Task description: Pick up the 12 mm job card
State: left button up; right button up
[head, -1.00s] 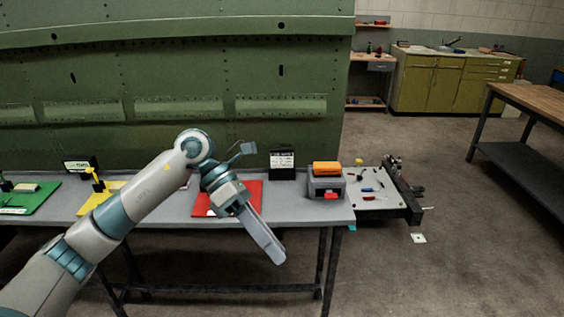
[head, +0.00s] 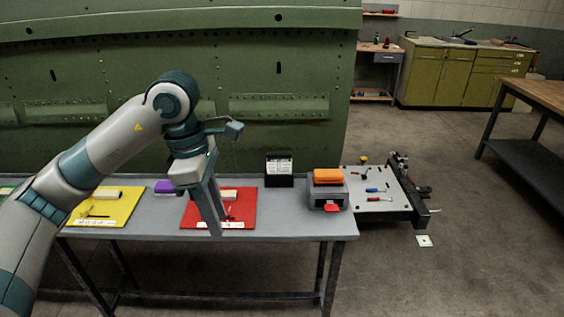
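I cannot make out which item is the 12 mm job card; no lettering is readable. A black stand with a white printed card (head: 279,168) stands upright at the back of the grey bench. A small white square (head: 424,241) lies on the floor right of the bench. My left gripper (head: 214,232) points down over the red mat (head: 240,215), left of the black stand and apart from it. Its fingers overlap in this view, so their gap is unclear, and no held object shows. My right gripper is out of view.
The grey bench (head: 300,226) also carries a yellow mat (head: 125,215), a purple block (head: 164,187) and a grey box with an orange top (head: 328,177). A low white-topped cart (head: 385,206) with small tools adjoins its right end. A green fuselage panel (head: 300,70) rises behind.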

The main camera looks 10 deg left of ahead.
aim_at(277, 163)
jog(key=i, duration=1.6)
